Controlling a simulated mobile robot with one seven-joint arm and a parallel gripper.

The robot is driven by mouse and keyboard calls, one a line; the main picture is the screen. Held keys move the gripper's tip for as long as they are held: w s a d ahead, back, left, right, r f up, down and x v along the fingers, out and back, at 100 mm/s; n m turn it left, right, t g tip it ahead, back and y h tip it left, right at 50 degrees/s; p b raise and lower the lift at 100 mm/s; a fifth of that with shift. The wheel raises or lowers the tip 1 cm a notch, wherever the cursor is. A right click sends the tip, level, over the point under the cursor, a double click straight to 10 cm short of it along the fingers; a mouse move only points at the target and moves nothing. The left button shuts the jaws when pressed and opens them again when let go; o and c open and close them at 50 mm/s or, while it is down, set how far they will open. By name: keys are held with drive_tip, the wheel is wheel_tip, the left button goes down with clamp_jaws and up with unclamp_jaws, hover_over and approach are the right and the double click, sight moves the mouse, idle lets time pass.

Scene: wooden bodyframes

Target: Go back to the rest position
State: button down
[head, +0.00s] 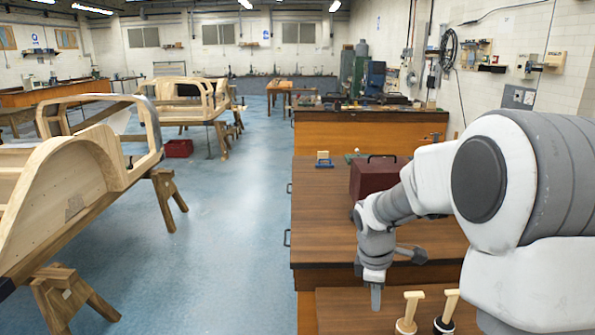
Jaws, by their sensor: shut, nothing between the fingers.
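My gripper (376,296) shows in the head view at the lower right, pointing down over the near wooden workbench (330,210). Its fingers are together and hold nothing. My white and grey arm reaches in from the right edge and bends down to it. Part of the bench is hidden behind the arm.
A dark red box (372,178) stands on the bench behind my wrist. Two wooden-handled tools (411,303) (448,305) stand right of my gripper, close to my arm. A wooden bodyframe (75,205) on trestles (62,298) fills the left. The blue floor (215,260) between is clear.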

drive_tip(key=s+a+r+m+t+b, duration=0.1)
drive_tip(key=s+a+r+m+t, duration=0.1)
drive_tip(key=s+r+m, duration=0.75)
drive_tip(key=s+r+m+t, duration=0.1)
drive_tip(key=s+m, duration=0.1)
drive_tip(key=s, duration=0.5)
drive_tip(key=s+a+r+m+t+y+b, duration=0.1)
drive_tip(key=s+m, duration=0.1)
drive_tip(key=s, duration=0.4)
drive_tip(key=shift+s+a+r+y, duration=0.25)
drive_tip(key=shift+s+y, duration=0.05)
drive_tip(key=shift+s, duration=0.05)
drive_tip(key=shift+d+m, duration=0.15)
drive_tip(key=shift+m, duration=0.2)
